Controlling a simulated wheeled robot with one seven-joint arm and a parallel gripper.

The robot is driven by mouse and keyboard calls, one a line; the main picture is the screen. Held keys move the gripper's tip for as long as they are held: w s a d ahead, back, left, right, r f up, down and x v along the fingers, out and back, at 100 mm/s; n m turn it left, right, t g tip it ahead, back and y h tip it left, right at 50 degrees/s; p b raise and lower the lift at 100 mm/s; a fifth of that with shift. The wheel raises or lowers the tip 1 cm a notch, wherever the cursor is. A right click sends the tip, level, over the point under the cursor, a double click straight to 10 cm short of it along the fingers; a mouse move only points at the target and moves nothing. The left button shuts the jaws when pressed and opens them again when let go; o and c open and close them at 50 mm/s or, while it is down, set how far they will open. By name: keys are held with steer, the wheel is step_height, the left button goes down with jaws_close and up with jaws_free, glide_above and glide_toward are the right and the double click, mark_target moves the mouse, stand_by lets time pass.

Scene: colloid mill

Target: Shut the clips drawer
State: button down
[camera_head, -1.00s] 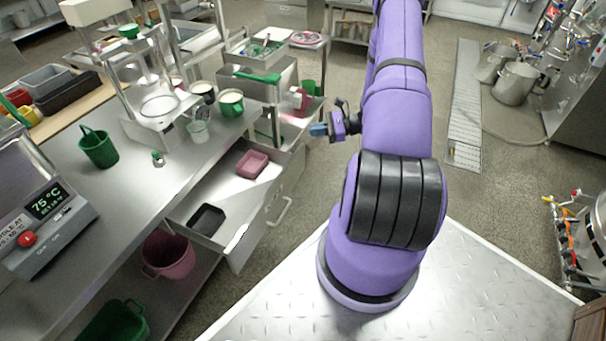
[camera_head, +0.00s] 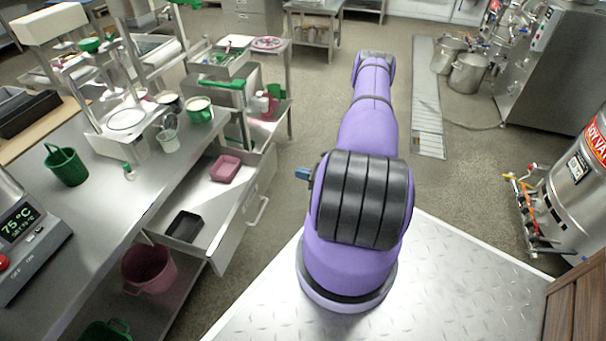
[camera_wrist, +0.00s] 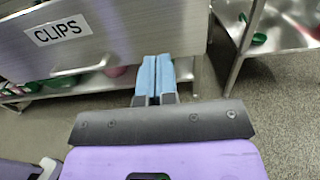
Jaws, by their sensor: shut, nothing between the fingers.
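The clips drawer (camera_head: 236,222) stands pulled out from the steel bench on the left in the head view. A pink tray (camera_head: 225,169) and a black tray (camera_head: 184,226) lie inside it. Its front, with the label CLIPS, shows in the wrist view (camera_wrist: 130,35), above and ahead of my fingers. The drawer's bar handle (camera_wrist: 80,70) is left of my fingers; it also shows in the head view (camera_head: 258,211). My gripper (camera_wrist: 154,75) is shut and empty, its blue fingers pressed together, apparently near the front's lower edge. Contact cannot be told. In the head view only a blue fingertip (camera_head: 301,174) shows beside my arm.
A pink bucket (camera_head: 149,268) stands on the shelf below the drawer. A side table (camera_head: 262,128) stands beyond the drawer. Open floor (camera_head: 290,200) lies between bench and arm.

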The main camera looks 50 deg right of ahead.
mark_target(270, 166)
steer(key=x, duration=1)
steer(key=shift+w, duration=0.2)
steer(key=shift+a, duration=0.1)
steer(key=x, duration=2.4)
steer(key=shift+w+a+f, duration=0.1)
steer(key=shift+w+f, duration=0.1)
steer(key=shift+w, duration=0.15)
steer(key=shift+w+a, duration=0.1)
steer(key=shift+w, duration=0.25)
steer(key=shift+w+a+r, duration=0.1)
steer(key=shift+w+r, duration=0.1)
steer(key=shift+w, duration=0.05)
steer(key=shift+w+r, duration=0.1)
steer(key=shift+r, duration=0.05)
